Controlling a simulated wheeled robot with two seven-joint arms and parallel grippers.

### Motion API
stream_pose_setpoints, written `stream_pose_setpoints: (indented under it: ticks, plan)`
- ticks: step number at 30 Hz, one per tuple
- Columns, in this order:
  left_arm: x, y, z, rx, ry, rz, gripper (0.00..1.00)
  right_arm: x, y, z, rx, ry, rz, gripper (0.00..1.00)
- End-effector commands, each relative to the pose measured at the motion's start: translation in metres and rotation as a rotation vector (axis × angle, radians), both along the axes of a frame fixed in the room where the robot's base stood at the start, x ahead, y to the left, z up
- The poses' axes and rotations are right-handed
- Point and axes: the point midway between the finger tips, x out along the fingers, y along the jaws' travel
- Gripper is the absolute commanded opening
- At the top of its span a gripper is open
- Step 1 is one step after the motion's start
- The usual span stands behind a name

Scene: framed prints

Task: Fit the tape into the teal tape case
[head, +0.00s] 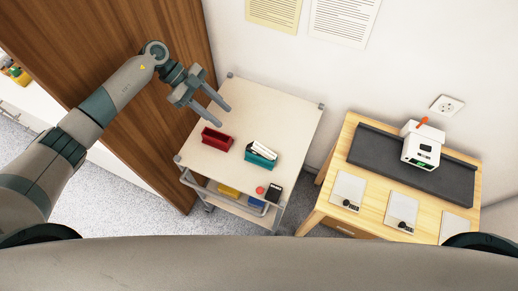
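A teal case (259,161) stands on the top of a pale trolley (285,105), right of its middle. A white piece with dark edges (264,147) shows at the top of the teal case; it seems to sit in it, but I cannot tell whether it is the tape. A red case (216,140) stands to its left. My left gripper (222,113) is open and empty, its two fingers apart, above the trolley's left side and behind the red case. It touches neither case. My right gripper is not in view.
A wooden table (333,190) with a dark mat and a white device (421,150) stands right. A brown wooden panel (150,110) is left. The trolley's back is clear.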

Motion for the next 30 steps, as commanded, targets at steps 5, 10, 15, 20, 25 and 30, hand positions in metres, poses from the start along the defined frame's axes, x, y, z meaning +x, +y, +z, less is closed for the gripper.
stream_pose_setpoints:
  ticks: [5, 10, 15, 20, 25, 30]
  plan:
    - [0.0, 0.0, 0.0, 0.001, -0.001, -0.002, 0.39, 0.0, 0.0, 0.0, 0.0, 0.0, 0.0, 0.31]
    - [-0.001, -0.003, -0.003, 0.0, -0.002, -0.004, 0.39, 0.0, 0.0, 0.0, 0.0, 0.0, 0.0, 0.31]
    - [-0.007, -0.015, -0.016, -0.001, 0.0, -0.006, 0.39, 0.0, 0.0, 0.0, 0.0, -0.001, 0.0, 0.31]
    - [-0.014, -0.033, -0.035, -0.002, 0.0, -0.005, 0.39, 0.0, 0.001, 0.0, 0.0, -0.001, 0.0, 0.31]
    - [-0.022, -0.053, -0.059, -0.001, -0.001, -0.006, 0.39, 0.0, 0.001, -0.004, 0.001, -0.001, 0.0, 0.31]
    - [-0.029, -0.07, -0.08, -0.001, -0.003, -0.006, 0.39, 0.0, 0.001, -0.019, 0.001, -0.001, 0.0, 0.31]
